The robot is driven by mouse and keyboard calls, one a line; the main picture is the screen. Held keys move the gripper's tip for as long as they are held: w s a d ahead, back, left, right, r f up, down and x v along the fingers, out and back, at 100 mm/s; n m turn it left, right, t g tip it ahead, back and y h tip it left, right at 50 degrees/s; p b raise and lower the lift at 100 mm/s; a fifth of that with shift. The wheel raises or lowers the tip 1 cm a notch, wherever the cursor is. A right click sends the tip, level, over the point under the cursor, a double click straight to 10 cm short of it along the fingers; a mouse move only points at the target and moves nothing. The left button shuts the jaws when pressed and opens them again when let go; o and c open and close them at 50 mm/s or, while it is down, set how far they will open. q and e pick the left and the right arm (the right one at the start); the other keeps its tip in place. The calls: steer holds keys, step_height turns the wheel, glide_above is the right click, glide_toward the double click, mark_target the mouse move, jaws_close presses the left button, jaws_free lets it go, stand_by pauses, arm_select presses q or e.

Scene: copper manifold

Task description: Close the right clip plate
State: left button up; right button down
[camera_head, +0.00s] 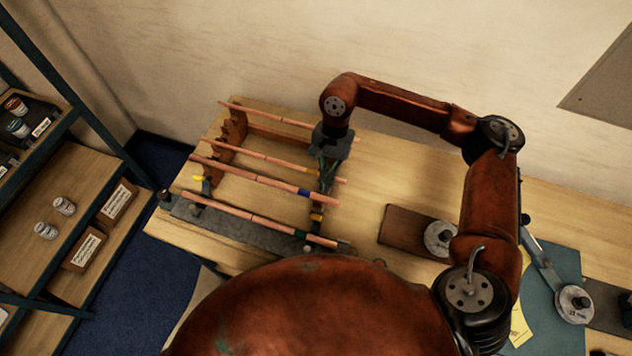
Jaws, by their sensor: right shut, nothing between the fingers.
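Several copper pipes (255,180) lie side by side across two supports on the wooden bench. The left support (232,132) is a brown notched block. The right support (317,212) is partly hidden under my right gripper; I cannot clearly make out the right clip plate or its angle there. My right gripper (326,174) is shut and empty, pointing down over the right ends of the pipes. Whether it touches the clip plate or a pipe cannot be told. A blue band (304,191) shows on one pipe near the right support. My left gripper is not in view.
A grey bar (225,223) runs along the bench's front edge. A brown board (402,229) with a grey round part (439,238) lies to the right. A teal mat (560,262) with tools lies further right. Shelves with jars and boxes (117,202) stand left.

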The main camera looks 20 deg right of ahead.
steer(key=p, duration=0.2)
glide_above(322, 215)
steer(key=w, duration=0.1)
step_height(322, 215, down, 7)
steer(key=shift+w+d+f+p, duration=0.1)
steer(key=shift+d+f+p, duration=0.05)
steer(key=shift+f, duration=0.3)
steer(key=shift+w+d+f+p, duration=0.1)
steer(key=shift+d+f+p, duration=0.05)
steer(key=shift+f, duration=0.25)
steer(key=shift+s+f, duration=0.2)
steer(key=shift+s, duration=0.3)
steer(key=shift+w+f, duration=0.1)
steer(key=shift+w, duration=0.15)
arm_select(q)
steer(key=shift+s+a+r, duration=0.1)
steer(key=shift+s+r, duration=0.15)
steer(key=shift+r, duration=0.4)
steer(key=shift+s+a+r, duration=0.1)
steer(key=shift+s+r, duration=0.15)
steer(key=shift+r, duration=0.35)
arm_select(e)
steer(key=shift+a, duration=0.1)
